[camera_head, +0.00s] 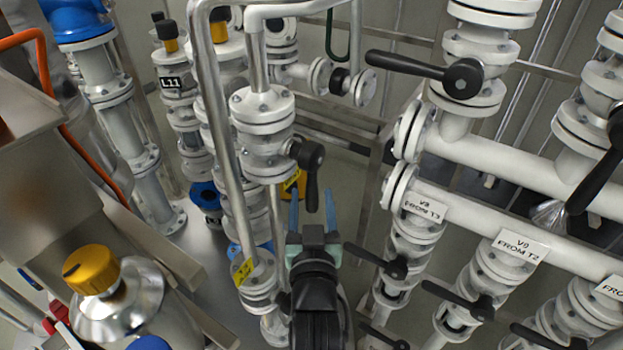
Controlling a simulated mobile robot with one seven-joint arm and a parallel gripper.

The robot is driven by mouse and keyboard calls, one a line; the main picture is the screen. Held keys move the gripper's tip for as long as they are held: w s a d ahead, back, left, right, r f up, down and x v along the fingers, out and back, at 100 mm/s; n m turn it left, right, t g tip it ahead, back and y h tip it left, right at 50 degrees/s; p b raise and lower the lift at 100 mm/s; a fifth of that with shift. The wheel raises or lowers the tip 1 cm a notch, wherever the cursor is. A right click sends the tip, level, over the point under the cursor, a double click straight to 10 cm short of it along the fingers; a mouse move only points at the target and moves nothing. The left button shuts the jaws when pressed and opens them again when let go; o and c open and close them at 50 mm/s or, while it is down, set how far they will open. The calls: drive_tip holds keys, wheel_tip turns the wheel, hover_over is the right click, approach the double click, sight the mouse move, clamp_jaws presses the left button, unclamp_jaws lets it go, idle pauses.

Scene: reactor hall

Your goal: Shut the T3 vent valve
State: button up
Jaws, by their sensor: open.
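My gripper (312,205) is in the lower middle, with its two blue fingers apart and pointing up in the picture. A white flanged valve (263,135) stands on a vertical pipe just above and left of it. Its black lever (311,175) hangs down, and its tip shows between my fingers. I cannot tell whether the fingers touch it or stand at its depth. No readable label names the T3 vent valve. A yellow tag (243,270) is on the pipe below, and another (292,180) is partly hidden behind the lever; neither is clearly readable.
White pipes at right carry valves with black levers, labelled V8 FROM T3 (424,207) and V9 FROM T2 (520,246). A long black lever (425,68) sticks out at upper right. A yellow-capped vessel (92,270) is at lower left. A grey pipe (222,110) runs close left.

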sight(312, 183)
drive_tip(key=shift+w, duration=2.4)
clamp_jaws()
